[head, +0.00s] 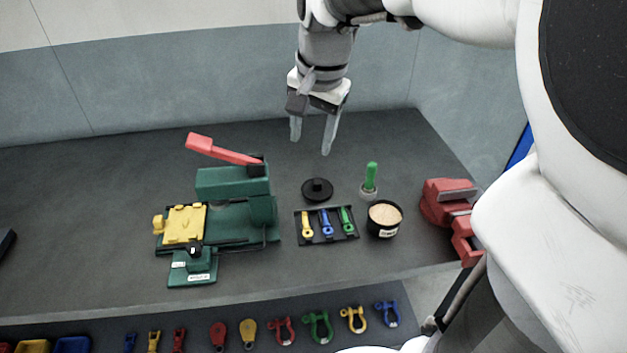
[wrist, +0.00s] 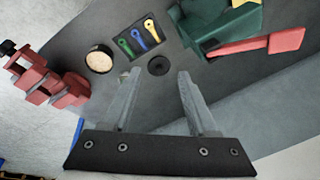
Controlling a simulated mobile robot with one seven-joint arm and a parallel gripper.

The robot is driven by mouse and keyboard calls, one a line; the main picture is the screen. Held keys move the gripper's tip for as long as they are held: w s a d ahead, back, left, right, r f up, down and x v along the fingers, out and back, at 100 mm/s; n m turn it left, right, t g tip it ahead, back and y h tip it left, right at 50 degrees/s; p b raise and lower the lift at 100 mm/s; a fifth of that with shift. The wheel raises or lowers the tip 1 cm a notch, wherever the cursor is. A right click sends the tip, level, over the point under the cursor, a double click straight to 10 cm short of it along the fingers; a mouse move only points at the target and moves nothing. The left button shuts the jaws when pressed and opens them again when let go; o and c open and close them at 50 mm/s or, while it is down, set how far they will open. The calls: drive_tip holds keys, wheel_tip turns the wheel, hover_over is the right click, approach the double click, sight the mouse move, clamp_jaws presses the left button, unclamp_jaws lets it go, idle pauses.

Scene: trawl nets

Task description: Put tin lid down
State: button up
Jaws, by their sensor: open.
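The tin lid (head: 317,189) is a round black disc with a raised knob. It lies flat on the dark table, behind the small tray of tools. It also shows in the wrist view (wrist: 159,66), beyond my fingertips. The tin (head: 384,219) is a black, open round pot with pale grainy contents, to the right of the tray; it also shows in the wrist view (wrist: 99,59). My gripper (head: 311,148) is open and empty, above the back of the table and apart from the lid. Its fingers (wrist: 156,78) point down toward the table.
A green press (head: 236,182) with a red lever stands left of the lid. A black tray (head: 328,238) holds three coloured tools. A green-handled brush (head: 370,177) stands behind the tin. A red vise (head: 449,205) is at the right edge. Several shackles (head: 318,326) lie along the front.

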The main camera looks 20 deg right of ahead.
drive_tip(key=s+a+n+t, duration=0.1)
drive_tip(key=s+n, duration=0.3)
drive_tip(key=s, duration=0.4)
drive_tip(key=s+a+f+n+t, duration=0.1)
drive_tip(key=s+a+n, duration=0.1)
drive_tip(key=s+n, duration=0.3)
drive_tip(key=s, duration=0.2)
drive_tip(key=shift+s+a+f+t, duration=0.3)
drive_tip(key=shift+s+a, duration=0.1)
